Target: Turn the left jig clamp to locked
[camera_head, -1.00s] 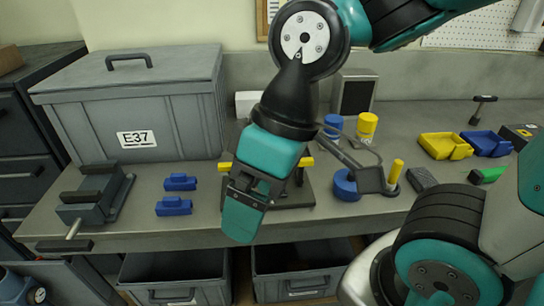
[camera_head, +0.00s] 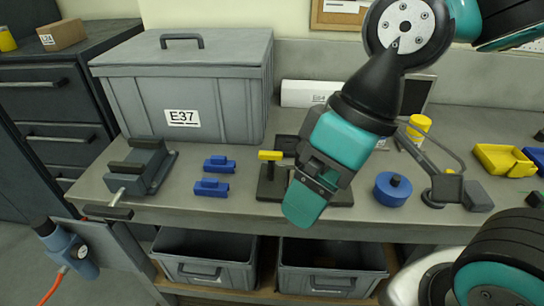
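The jig is a dark plate (camera_head: 268,191) on the bench with a dark post on it. The left jig clamp (camera_head: 270,155) has a yellow handle that lies level, left-right in the picture, on top of the post. My gripper (camera_head: 304,203) hangs tilted in front of the jig, just right of the left clamp and apart from it in the picture. It covers the middle and right of the jig, so the right clamp is hidden. The fingers overlap from this angle, so their opening does not show. Nothing is seen held.
Two blue blocks (camera_head: 212,188) lie left of the jig. A grey vise (camera_head: 141,166) stands further left, before the grey E37 box (camera_head: 188,95). A blue round part (camera_head: 393,190) and a lamp (camera_head: 445,188) stand to the right. Grey bins (camera_head: 205,260) sit below.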

